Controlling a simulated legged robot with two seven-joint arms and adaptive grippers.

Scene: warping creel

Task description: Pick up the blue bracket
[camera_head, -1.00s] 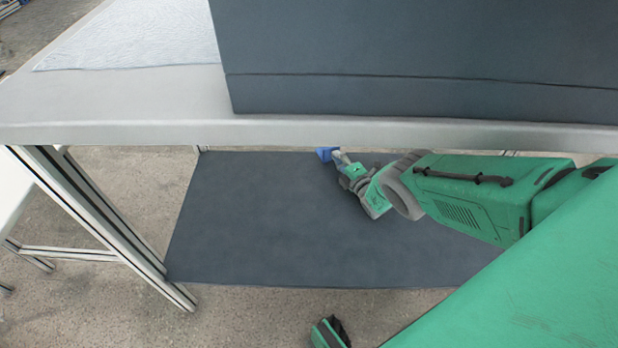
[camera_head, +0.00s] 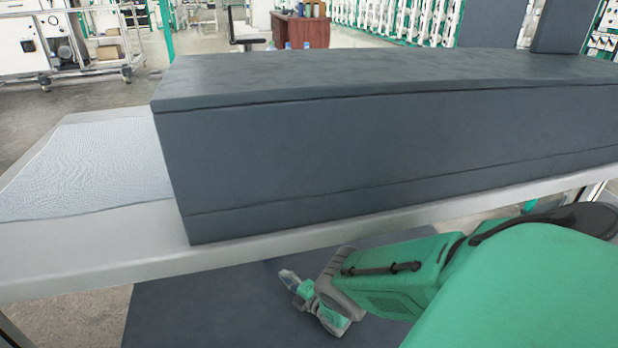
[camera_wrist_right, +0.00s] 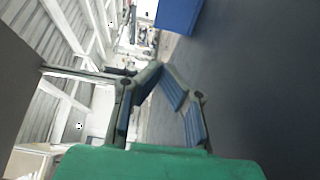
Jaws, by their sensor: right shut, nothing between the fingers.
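The blue bracket (camera_wrist_right: 178,15) shows only in part at the top edge of the right wrist view, as a plain blue block beside the dark surface. In the head view I do not see it; the tabletop's front edge may hide it. My right gripper (camera_head: 287,277) reaches under the front edge of the table in the head view. In the right wrist view its blue-padded fingers (camera_wrist_right: 162,70) meet at the tips, shut and empty, with a gap between them and the bracket. My left gripper is not in view.
A grey tabletop (camera_head: 95,262) carries a large dark block (camera_head: 390,145) and a pale textured sheet (camera_head: 95,165). A dark lower shelf (camera_head: 190,305) lies beneath. Machines and a brown cabinet (camera_head: 300,30) stand far behind.

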